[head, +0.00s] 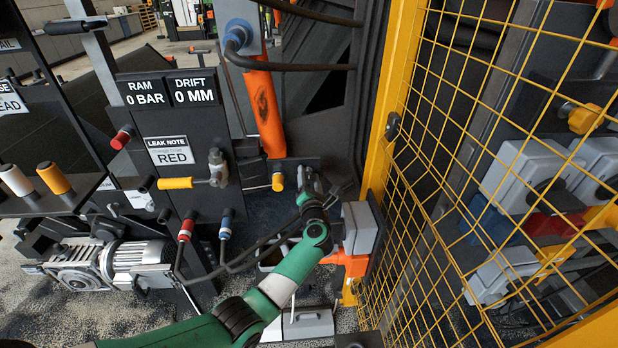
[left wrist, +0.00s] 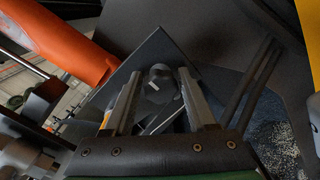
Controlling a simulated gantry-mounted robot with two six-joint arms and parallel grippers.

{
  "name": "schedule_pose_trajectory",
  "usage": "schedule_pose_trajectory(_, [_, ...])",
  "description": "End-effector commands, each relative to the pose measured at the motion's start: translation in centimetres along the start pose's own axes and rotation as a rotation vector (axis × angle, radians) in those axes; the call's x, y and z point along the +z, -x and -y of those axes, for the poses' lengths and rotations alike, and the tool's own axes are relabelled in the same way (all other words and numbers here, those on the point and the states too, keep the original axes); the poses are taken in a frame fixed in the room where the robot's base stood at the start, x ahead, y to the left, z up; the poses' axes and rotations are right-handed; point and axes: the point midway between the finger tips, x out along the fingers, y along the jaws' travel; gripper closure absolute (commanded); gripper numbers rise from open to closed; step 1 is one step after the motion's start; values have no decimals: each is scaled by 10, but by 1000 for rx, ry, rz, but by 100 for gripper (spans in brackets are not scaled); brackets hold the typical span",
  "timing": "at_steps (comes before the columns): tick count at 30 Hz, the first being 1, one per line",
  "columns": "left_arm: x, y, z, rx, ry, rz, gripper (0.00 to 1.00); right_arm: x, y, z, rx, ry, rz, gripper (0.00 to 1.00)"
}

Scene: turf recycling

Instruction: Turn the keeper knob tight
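In the left wrist view a dark rounded knob (left wrist: 160,73) with a small light mark stands on a dark plate (left wrist: 158,45); it looks like the keeper knob. My left gripper (left wrist: 160,78) is open, with one finger on each side of the knob and visible gaps beside it. I cannot tell how deep the fingertips reach around it. In the head view my left gripper (head: 308,180) is at the dark bracket below the orange cylinder, and hides the knob. A yellow-capped part (head: 278,181) is just left of the gripper. My right gripper is not in view.
The orange cylinder (head: 266,110) rises behind the gripper. A yellow post (head: 388,100) and mesh guard (head: 480,130) stand close on the right, with a grey box (head: 360,228) beside them. The gauge panel (head: 175,120) and a yellow-handled valve (head: 176,183) are left. Hoses hang below.

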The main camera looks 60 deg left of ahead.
Motion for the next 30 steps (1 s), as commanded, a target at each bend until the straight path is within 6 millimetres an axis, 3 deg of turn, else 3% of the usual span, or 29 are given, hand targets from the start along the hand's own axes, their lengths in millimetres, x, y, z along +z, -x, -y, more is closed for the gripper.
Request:
schedule_pose_trajectory(3, [0,0,0,0,-1,0,23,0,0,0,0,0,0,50])
schedule_pose_trajectory(14, [1,8,0,-2,-4,0,23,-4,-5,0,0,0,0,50])
schedule_pose_trajectory(17, [3,24,-2,-4,-5,1,23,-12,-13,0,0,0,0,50])
schedule_pose_trajectory(24, [4,81,-1,-5,-5,2,23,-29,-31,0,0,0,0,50])
schedule_pose_trajectory(30, [1,112,-1,-2,-3,1,23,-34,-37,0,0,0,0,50])
